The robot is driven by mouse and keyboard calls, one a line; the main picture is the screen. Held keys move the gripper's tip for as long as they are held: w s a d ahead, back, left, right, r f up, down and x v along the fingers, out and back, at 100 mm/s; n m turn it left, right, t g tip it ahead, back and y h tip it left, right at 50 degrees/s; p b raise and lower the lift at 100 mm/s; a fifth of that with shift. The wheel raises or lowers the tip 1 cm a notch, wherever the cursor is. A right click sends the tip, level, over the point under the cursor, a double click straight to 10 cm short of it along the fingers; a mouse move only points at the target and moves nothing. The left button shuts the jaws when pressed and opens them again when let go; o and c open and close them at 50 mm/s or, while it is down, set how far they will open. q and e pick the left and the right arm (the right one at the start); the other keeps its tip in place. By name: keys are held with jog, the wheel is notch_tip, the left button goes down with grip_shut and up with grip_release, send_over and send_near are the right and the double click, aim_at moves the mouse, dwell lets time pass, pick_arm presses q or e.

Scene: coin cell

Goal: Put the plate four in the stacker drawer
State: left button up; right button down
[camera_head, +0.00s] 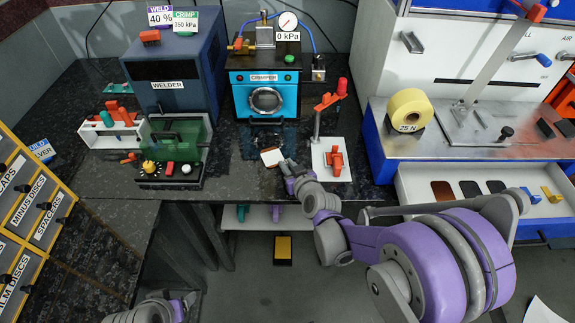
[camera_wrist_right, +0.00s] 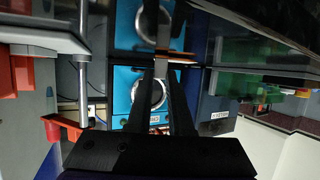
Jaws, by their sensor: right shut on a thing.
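My right gripper (camera_head: 285,168) is over the dark bench in front of the crimper, shut on a small pale square piece with a brown edge (camera_head: 272,157). I take this to be the plate, but no number is readable on it. In the right wrist view the fingers (camera_wrist_right: 162,72) close at the thin piece (camera_wrist_right: 175,52), seen nearly edge-on. The white drawer (camera_head: 412,205) at the right is pulled out, with a brown plate (camera_head: 442,192), dark plates (camera_head: 470,189) and a yellow piece (camera_head: 551,194) in it. My left gripper (camera_head: 182,305) is low at the bottom left, its jaws unclear.
The blue crimper (camera_head: 263,95) stands behind the gripper. The welder (camera_head: 172,75) and a green-covered fixture (camera_head: 180,135) are to the left. A white stand with red parts (camera_head: 332,172) is just right of the gripper. A yellow roll (camera_head: 408,110) sits above the drawer.

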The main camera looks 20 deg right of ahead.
jog(key=shift+f, duration=0.2)
jog(key=c, duration=0.8)
grip_release()
jog(key=shift+r, duration=0.15)
